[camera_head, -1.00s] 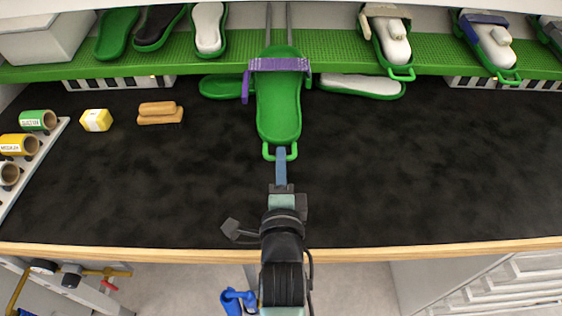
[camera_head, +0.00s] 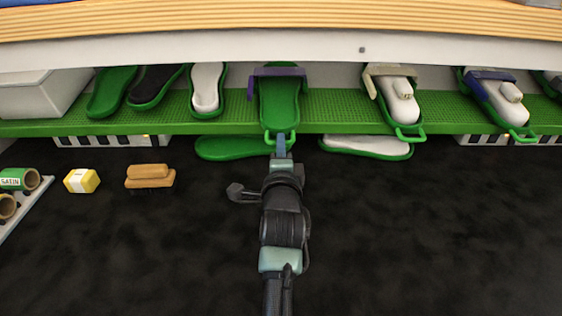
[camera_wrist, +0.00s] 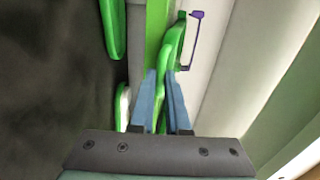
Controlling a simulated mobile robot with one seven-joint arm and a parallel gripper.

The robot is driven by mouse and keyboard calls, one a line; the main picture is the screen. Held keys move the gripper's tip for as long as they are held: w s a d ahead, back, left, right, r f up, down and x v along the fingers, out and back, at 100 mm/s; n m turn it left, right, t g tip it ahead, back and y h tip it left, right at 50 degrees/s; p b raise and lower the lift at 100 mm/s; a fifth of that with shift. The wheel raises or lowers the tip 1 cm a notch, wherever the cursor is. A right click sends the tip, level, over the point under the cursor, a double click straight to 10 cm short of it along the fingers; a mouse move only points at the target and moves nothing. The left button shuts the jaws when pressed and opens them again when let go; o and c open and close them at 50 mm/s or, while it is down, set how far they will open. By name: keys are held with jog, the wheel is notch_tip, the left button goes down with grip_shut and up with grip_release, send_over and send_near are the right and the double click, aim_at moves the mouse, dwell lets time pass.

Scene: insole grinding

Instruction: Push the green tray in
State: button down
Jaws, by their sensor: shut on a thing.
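The green tray (camera_head: 279,103) is shaped like a shoe sole, with a purple strap bar (camera_head: 278,72) across its far end. It sits on the green perforated shelf, in line with the other trays there. My gripper (camera_head: 281,145) is at the tray's near end, at the front edge of the shelf. In the wrist view, the two blue fingers of my gripper (camera_wrist: 166,103) are shut on the tray's green handle (camera_wrist: 162,96). The wrist view also shows the purple bar (camera_wrist: 192,38) beyond the fingers.
Green trays with white forms (camera_head: 397,100) (camera_head: 497,100) stand to the right on the shelf (camera_head: 340,110). Soles and a white box (camera_head: 40,95) are at left. Two green-edged soles (camera_head: 232,148) (camera_head: 367,147) lie below the shelf. The black bench top (camera_head: 420,240) is mostly clear.

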jog(key=shift+w+r, duration=0.1)
jog(key=shift+w, duration=0.45)
jog(key=shift+r, duration=0.2)
jog(key=c, duration=1.3)
grip_release()
jog(key=o, duration=0.4)
jog(key=shift+w+f, duration=0.15)
jog(key=shift+s, duration=0.2)
jog(key=s, duration=1.2)
jog(key=shift+s+r, duration=0.35)
